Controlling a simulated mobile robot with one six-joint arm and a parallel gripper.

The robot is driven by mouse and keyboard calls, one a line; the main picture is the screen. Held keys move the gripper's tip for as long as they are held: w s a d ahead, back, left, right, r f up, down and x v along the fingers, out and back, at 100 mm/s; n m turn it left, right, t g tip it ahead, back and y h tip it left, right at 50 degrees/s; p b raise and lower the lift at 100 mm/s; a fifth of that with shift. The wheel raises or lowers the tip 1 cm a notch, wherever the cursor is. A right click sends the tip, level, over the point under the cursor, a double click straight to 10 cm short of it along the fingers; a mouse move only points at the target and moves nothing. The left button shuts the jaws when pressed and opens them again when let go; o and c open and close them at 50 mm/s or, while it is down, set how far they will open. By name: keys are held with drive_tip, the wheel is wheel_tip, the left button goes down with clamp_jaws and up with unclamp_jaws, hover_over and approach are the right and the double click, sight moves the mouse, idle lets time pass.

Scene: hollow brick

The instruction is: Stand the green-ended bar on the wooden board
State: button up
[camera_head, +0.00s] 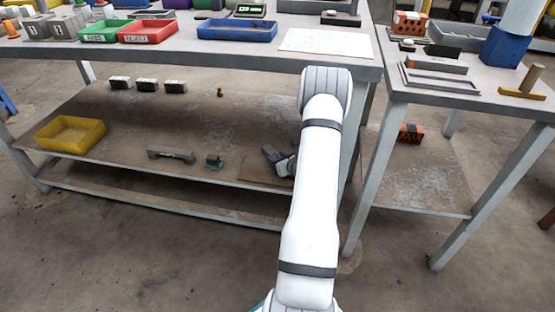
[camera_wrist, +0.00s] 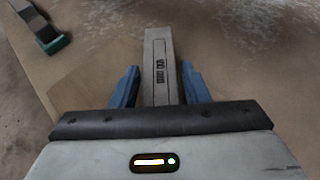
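My gripper (camera_wrist: 160,68) has blue fingers on both sides of a grey bar (camera_wrist: 160,60) with a dark-lined panel and marks. The bar reaches beyond the fingertips, and its near end is hidden by my gripper. No green shows on its visible part. I cannot tell whether the fingers press on it or whether it touches the board. The wooden board (camera_wrist: 85,85) lies below and left of the bar; in the head view the board (camera_head: 252,172) is on the lower shelf. My gripper (camera_head: 279,162) is over it, partly hidden by my arm. A small green-ended dark object (camera_wrist: 55,43) lies apart at upper left.
In the head view the lower shelf (camera_head: 210,125) also holds a grey handle-shaped piece (camera_head: 171,154), a small dark-green object (camera_head: 214,162), a yellow bin (camera_head: 70,134) and several small blocks at the back. The tabletop (camera_head: 255,55) overhangs it. A table leg (camera_head: 358,165) stands right of my arm.

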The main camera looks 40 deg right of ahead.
drive_tip(key=o, duration=0.3)
drive_tip(key=shift+o, duration=0.2)
